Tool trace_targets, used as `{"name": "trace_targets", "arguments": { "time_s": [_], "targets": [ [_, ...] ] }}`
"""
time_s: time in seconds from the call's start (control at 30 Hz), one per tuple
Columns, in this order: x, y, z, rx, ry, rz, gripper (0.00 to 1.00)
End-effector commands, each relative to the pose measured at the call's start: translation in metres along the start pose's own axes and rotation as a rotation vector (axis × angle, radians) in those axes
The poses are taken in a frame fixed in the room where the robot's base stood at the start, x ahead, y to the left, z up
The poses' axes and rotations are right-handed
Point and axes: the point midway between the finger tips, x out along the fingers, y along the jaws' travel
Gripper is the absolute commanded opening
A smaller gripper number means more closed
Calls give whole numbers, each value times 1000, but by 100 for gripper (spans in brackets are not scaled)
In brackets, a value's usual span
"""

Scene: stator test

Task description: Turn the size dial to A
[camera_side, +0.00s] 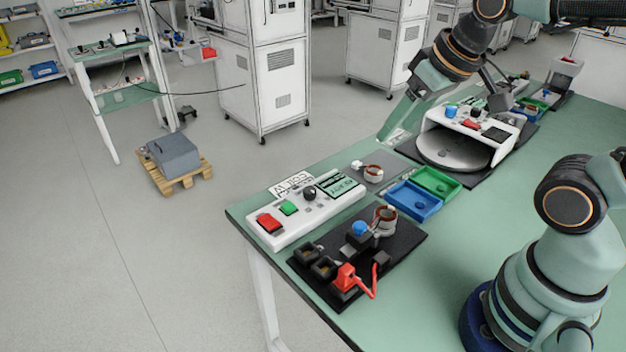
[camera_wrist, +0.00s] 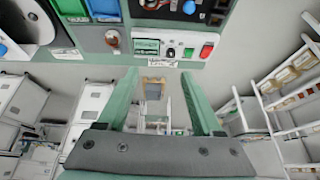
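The size dial (camera_side: 309,194) is a black round knob on the white control box (camera_side: 272,239), between a green button (camera_side: 289,208) and a green display (camera_side: 337,184). In the wrist view the dial (camera_wrist: 171,52) is small, and its setting cannot be read. My gripper (camera_side: 390,135) is in the air to the right of and above the box in the side view, apart from the dial. In the wrist view my gripper (camera_wrist: 160,74) shows two green fingers spread wide with nothing between them.
A red button (camera_side: 268,222) is on the box's left end. A black fixture (camera_side: 405,250) with a blue knob and red clamp stands in front. Blue (camera_side: 428,215) and green (camera_side: 450,193) trays lie to the right. A white machine (camera_side: 500,152) with a round plate stands behind.

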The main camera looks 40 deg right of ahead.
Motion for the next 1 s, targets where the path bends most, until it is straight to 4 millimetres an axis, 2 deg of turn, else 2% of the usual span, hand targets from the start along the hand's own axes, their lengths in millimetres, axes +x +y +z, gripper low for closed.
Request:
{"name": "trace_targets", "arguments": {
  "time_s": [0.17,0.37,0.57,0.7,0.9,1.0],
  "targets": [
    [8,-6,-28,140,-84,3,71],
    [30,-15,-65,343,-190,31,71],
    [68,-25,-94,541,-291,83,71],
    [102,-33,-108,677,-357,135,71],
    [148,-42,-117,839,-426,212,71],
    [163,-45,-118,890,-446,240,71]
  ]
}}
